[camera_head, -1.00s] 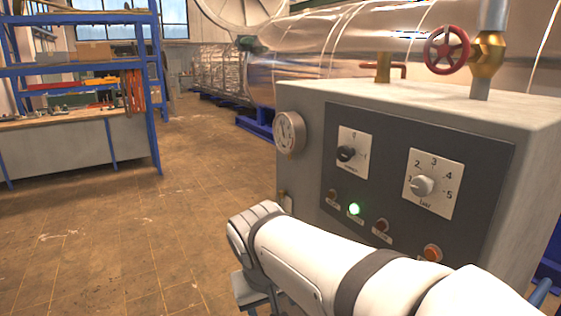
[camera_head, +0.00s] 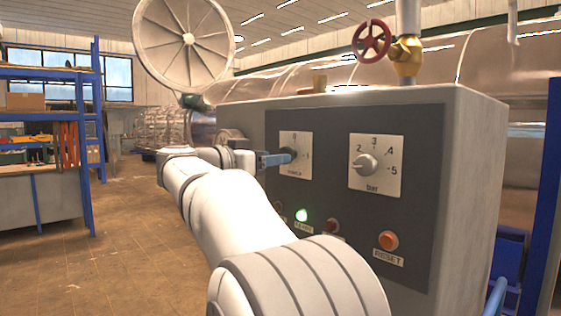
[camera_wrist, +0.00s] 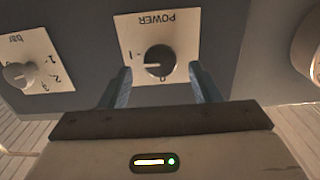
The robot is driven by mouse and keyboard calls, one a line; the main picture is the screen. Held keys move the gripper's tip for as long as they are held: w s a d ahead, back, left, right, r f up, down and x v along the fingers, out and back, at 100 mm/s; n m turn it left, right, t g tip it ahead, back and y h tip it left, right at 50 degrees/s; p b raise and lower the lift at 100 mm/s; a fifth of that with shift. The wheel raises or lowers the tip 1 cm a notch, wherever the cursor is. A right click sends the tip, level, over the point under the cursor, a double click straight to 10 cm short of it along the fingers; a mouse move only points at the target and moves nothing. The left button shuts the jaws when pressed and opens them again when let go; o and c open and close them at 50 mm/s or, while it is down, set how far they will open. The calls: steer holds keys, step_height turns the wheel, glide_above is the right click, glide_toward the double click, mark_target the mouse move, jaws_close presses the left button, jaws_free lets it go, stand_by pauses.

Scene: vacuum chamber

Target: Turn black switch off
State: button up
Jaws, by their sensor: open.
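The black switch (camera_wrist: 160,62) is a round knob on a white plate marked POWER, upside down in the wrist view. Its white line points to the 1 mark, and the 0 mark is below it in that view. The knob also shows in the head view (camera_head: 291,154), partly hidden by my gripper. My gripper (camera_head: 275,159) is at the panel with its two blue fingers spread. In the wrist view (camera_wrist: 160,70) one finger is on each side of the knob, with gaps visible between them and it. Whether the tips reach its depth is unclear.
To the right on the dark panel (camera_head: 345,215) is a grey bar dial (camera_head: 366,165). A round gauge (camera_wrist: 317,55) is close beside the panel. A red valve wheel (camera_head: 371,40) stands above the box.

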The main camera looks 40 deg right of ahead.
steer(key=d, duration=0.5)
steer(key=shift+w+d, duration=0.1)
steer(key=shift+w, duration=0.1)
steer(key=c, duration=0.9)
